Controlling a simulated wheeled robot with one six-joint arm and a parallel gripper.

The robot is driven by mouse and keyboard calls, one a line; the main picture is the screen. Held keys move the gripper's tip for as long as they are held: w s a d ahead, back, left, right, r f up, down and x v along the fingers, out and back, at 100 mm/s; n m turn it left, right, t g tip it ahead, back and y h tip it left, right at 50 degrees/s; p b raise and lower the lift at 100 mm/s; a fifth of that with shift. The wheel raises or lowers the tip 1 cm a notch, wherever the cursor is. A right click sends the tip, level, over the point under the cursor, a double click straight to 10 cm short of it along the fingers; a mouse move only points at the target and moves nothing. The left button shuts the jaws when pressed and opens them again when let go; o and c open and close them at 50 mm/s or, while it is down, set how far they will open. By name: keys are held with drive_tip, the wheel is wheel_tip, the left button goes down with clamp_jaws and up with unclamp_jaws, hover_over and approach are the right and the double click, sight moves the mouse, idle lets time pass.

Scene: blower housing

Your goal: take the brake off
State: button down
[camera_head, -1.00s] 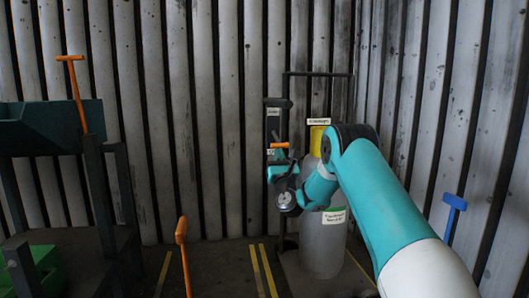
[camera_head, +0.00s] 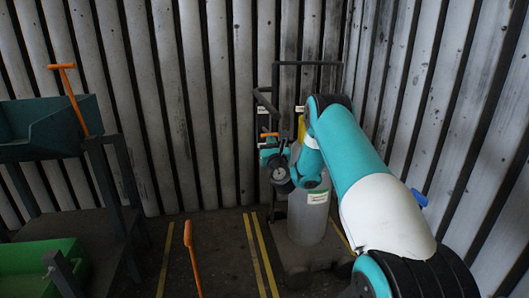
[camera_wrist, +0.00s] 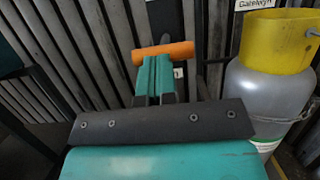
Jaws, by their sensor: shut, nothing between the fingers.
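A short orange handle (camera_head: 269,135) sits by the gas bottle cart, and in the wrist view the orange crossbar (camera_wrist: 163,52) is directly ahead of my fingertips. My gripper (camera_head: 268,145) is shut and empty. Its teal fingers (camera_wrist: 155,70) are pressed together with their tips just below the crossbar, overlapping it in view. Whether they touch it cannot be told. Which handle is the brake is not marked legibly. The grey bottle (camera_head: 308,215) with a yellow collar (camera_wrist: 270,40) stands right of my gripper, partly hidden by my arm.
A dark cart frame (camera_head: 308,63) rises behind the bottle. A teal bin (camera_head: 45,128) with an orange lever (camera_head: 62,67) stands left, above a green crate (camera_head: 25,258). Another orange lever (camera_head: 187,235) stands in front. A blue handle (camera_head: 419,197) is at right. Yellow-lined floor is open between.

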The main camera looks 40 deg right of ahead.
drive_tip(key=r+p, duration=0.1)
drive_tip(key=p, duration=0.1)
drive_tip(key=r+p, duration=0.2)
drive_tip(key=p, duration=0.1)
drive_tip(key=r+p, duration=0.2)
drive_tip(key=p, duration=0.1)
drive_tip(key=shift+w+d+r, duration=0.15)
drive_tip(key=shift+w+r, duration=0.1)
drive_tip(key=shift+w, duration=0.15)
drive_tip(key=shift+p, duration=0.35)
drive_tip(key=shift+f, duration=0.2)
drive_tip(key=s+a+b, duration=0.6)
drive_tip(key=s+b, duration=0.5)
drive_tip(key=b, duration=1.1)
drive_tip(key=shift+a+f, duration=0.15)
drive_tip(key=shift+a, duration=0.15)
